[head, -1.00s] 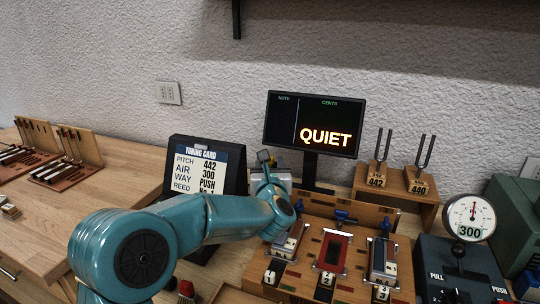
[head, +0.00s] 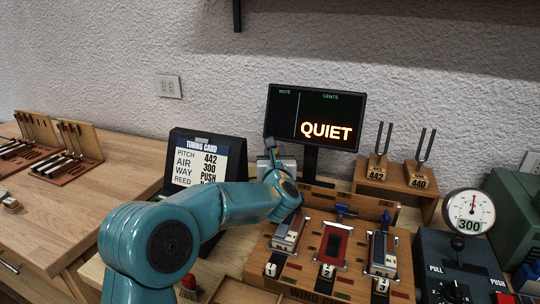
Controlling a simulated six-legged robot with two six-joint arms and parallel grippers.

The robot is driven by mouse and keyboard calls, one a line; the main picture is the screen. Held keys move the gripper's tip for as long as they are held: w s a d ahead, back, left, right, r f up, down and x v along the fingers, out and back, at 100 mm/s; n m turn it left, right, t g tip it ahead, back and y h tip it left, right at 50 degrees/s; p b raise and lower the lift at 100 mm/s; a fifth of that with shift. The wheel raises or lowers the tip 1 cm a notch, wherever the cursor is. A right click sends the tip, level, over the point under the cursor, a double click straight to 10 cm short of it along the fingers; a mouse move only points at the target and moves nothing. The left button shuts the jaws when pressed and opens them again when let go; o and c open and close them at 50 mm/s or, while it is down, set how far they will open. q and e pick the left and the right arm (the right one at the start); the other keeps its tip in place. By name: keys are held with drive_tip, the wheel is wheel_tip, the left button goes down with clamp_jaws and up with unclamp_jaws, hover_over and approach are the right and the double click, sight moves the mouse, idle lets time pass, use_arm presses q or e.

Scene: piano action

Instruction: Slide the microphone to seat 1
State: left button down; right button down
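The wooden board (head: 305,262) carries three seats with plates numbered 1 (head: 271,269), 2 (head: 327,271) and 3 (head: 381,286). Seat 1 is at the left, beside my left arm's wrist. I cannot make out the microphone for sure. My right gripper is out of view.
A screen (head: 316,118) reading QUIET stands behind the board. The tuning card (head: 196,165) stands at left, tuning forks (head: 400,178) at back right. A gauge (head: 468,213) reading 300 stands over a dark control box (head: 460,268) at right.

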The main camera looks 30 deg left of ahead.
use_arm(q)
drive_tip(key=d+b, duration=0.1)
drive_tip(key=d, duration=0.1)
drive_tip(key=w+d+b, duration=0.1)
drive_tip(key=d, duration=0.2)
drive_tip(key=w+d+b, duration=0.1)
drive_tip(key=d, duration=0.2)
drive_tip(key=shift+d, duration=0.1)
drive_tip(key=shift+w+d+r, duration=0.1)
drive_tip(key=shift+d+r, duration=0.05)
drive_tip(key=shift+d, duration=0.3)
drive_tip(key=c, duration=1)
unclamp_jaws()
drive_tip(key=b+v, duration=0.2)
drive_tip(key=v, duration=1.4)
drive_tip(key=shift+s, duration=0.25)
